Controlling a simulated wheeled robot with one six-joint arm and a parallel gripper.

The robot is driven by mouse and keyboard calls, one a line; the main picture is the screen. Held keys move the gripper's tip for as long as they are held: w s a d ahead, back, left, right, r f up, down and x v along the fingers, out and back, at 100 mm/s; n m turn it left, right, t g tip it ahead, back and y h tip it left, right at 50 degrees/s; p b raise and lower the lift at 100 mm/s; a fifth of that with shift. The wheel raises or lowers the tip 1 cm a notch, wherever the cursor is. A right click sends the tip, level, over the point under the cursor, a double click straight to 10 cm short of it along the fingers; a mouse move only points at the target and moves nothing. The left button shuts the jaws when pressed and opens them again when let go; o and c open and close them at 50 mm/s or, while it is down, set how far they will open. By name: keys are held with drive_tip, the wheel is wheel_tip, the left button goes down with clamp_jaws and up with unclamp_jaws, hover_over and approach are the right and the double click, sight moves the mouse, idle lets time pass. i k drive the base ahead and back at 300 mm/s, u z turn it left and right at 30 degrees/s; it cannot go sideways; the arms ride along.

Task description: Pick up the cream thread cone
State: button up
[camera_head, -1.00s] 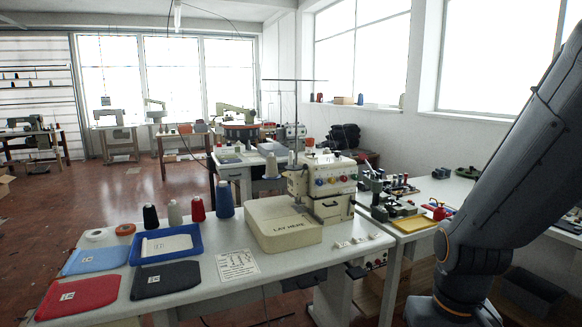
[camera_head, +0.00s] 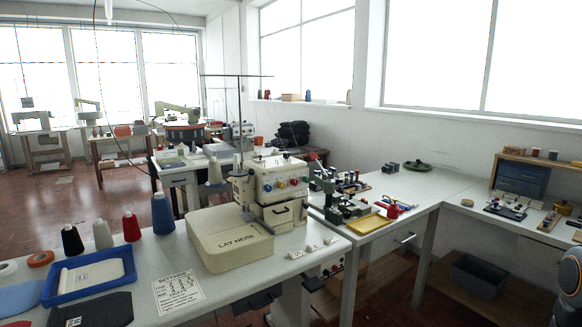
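The cream thread cone (camera_head: 102,235) stands upright on the white table, at the left of the head view. It is in a row between a black cone (camera_head: 72,241) on its left and a red cone (camera_head: 131,228) on its right. A taller blue cone (camera_head: 163,214) stands beyond the red one. The blue tray in front hides little or none of the cream cone. My gripper is out of view; only a part of my arm shows at the right edge.
The blue tray (camera_head: 128,278) holds a cream piece in front of the cones. A "LAY HERE" block (camera_head: 232,241) and a sewing machine (camera_head: 270,185) stand to the right. A settings card (camera_head: 178,292) lies on the table. An orange roll (camera_head: 41,259) is left of the cones.

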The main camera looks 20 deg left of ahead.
sight(235, 161)
drive_tip(key=z, duration=0.1)
drive_tip(key=i, duration=2.55)
drive_tip(key=u, duration=1.5)
